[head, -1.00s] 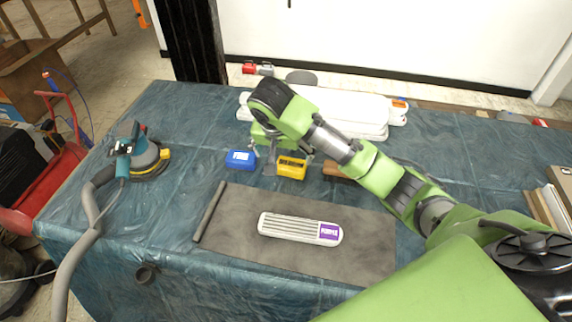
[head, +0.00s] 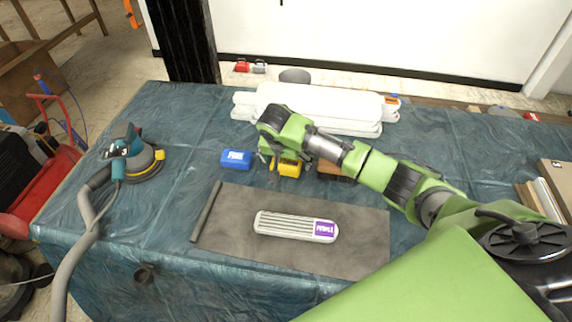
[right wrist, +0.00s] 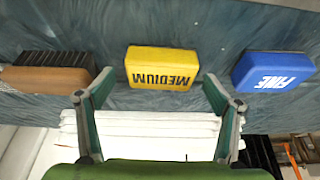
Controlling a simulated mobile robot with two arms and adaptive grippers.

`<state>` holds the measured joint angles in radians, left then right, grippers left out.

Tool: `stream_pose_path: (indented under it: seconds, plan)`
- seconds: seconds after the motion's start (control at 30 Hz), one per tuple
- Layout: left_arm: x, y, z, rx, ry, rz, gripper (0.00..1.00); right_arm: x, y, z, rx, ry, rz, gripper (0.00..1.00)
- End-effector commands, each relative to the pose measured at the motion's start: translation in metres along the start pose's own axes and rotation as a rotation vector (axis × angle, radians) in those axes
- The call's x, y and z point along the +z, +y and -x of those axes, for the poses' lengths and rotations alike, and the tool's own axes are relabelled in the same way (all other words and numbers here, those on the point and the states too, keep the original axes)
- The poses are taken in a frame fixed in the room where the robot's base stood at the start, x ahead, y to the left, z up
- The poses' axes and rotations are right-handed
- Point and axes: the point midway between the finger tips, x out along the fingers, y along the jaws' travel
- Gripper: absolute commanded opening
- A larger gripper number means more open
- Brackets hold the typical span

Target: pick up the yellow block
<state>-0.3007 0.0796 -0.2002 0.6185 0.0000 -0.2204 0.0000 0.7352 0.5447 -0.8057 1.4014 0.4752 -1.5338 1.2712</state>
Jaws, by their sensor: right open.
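The yellow block (head: 289,168), marked MEDIUM, lies on the blue-green sheeted table. In the right wrist view the yellow block (right wrist: 161,67) sits centrally, just beyond the gap between my fingertips. My right gripper (head: 279,166) is low over the table at the block, its near parts partly covering the block in the head view. In the wrist view the right gripper (right wrist: 157,92) has its two fingers spread wide with nothing between them. I cannot tell whether a finger touches the block. My left gripper does not show.
A blue block (head: 236,159) marked FINE lies left of the yellow one; a brown block with dark bristles (head: 337,172) lies right. White wrapped stacks (head: 320,105) stand behind. A grey mat with a purple-labelled white tool (head: 296,226) lies in front. A sander (head: 136,158) stands at left.

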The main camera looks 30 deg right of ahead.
Motion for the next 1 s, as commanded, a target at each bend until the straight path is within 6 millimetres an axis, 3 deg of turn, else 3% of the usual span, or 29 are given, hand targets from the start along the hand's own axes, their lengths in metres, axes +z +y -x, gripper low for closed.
stream_pose_path:
  seconds: [0.13,0.37,0.4,0.57,1.0]
  plan:
    - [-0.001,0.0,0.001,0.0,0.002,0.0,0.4,0.001,0.0,-0.015,0.0,-0.001,0.0,0.83]
    - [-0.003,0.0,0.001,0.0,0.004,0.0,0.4,0.001,-0.001,-0.018,-0.002,0.0,0.002,0.83]
    - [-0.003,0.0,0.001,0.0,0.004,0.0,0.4,0.001,-0.001,-0.018,-0.002,0.0,0.002,0.81]
    - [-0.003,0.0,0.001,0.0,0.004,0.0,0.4,0.001,-0.001,-0.018,-0.002,0.0,0.001,0.41]
    - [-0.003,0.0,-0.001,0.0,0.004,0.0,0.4,-0.001,-0.001,-0.013,-0.002,0.001,0.0,0.41]
